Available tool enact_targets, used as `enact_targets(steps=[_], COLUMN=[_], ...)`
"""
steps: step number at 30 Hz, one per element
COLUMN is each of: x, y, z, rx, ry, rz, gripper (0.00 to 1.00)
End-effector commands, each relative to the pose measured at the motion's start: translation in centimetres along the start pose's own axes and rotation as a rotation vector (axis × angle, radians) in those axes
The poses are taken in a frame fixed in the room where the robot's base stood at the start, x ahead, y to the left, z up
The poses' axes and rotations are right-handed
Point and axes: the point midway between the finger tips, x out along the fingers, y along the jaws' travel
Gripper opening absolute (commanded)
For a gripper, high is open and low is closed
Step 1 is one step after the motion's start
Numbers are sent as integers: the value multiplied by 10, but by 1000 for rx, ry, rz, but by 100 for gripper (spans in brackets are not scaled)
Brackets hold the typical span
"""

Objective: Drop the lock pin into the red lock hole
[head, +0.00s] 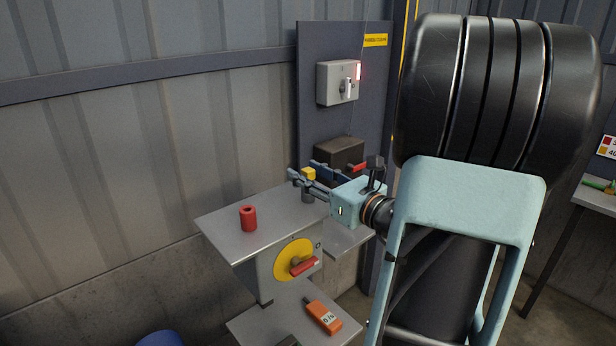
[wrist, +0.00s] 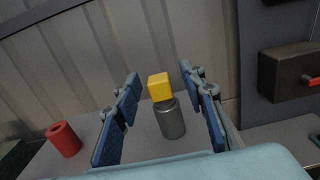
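The lock pin appears to be the yellow block (head: 308,174) on top of a grey cylinder (head: 307,195), upright on the grey table. In the wrist view the yellow block (wrist: 159,87) and grey cylinder (wrist: 171,121) stand between my fingers. My gripper (head: 304,171) is open around them, with a visible gap on each side; the blue-padded fingers also show in the wrist view (wrist: 160,74). The red lock hole is a short red cylinder (head: 248,218) with a dark opening on top. It stands to the left on the same table and also shows in the wrist view (wrist: 64,140).
Below the tabletop (head: 222,222) is a yellow disc (head: 287,253) with a red handle (head: 304,267). An orange device (head: 323,317) lies on a lower shelf. A dark box (head: 338,152) with a red handle stands behind my gripper, near a wall switch (head: 338,83). The tabletop around the red cylinder is clear.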

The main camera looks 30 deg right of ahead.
Motion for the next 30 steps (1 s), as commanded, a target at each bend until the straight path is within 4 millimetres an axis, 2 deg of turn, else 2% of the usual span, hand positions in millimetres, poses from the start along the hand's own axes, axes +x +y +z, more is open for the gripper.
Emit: enact_targets(steps=[3,13,23,26,30], x=[0,0,0,0,0], y=[0,0,0,0,1], z=[0,0,3,12,37], rx=[0,-1,-3,-5,-10], ry=[0,0,-1,-2,-4], rz=[0,0,1,1,3], gripper=[36,0,0,0,0])
